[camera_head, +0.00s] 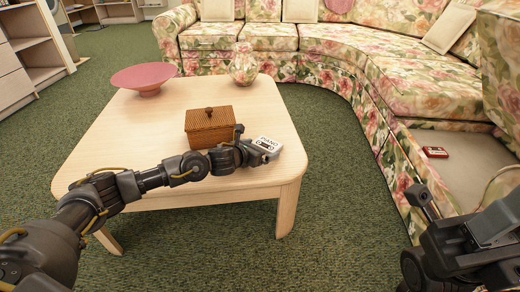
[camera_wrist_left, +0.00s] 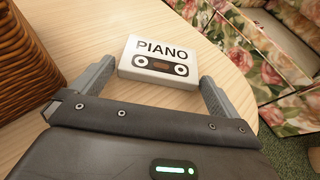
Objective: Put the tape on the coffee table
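A white tape (camera_head: 267,145) marked PIANO lies at the right side of the coffee table (camera_head: 130,125), close to its edge. In the left wrist view the tape (camera_wrist_left: 160,62) lies face up on the pale wood, with its cassette picture showing. My left gripper (camera_head: 255,152) is low over the table at the tape. In the wrist view its two fingers (camera_wrist_left: 157,80) stand apart on either side of the tape, with small gaps seen between fingers and tape. My right gripper (camera_head: 475,245) is at the lower right, partly cut off; its fingers are not clear.
A brown wicker box (camera_head: 210,128) with a lid stands just left of the tape. A pink bowl (camera_head: 144,77) and a glass vase (camera_head: 243,67) stand farther back on the table. A floral sofa (camera_head: 400,85) curves around the right. A small red item (camera_head: 435,152) lies on its right part.

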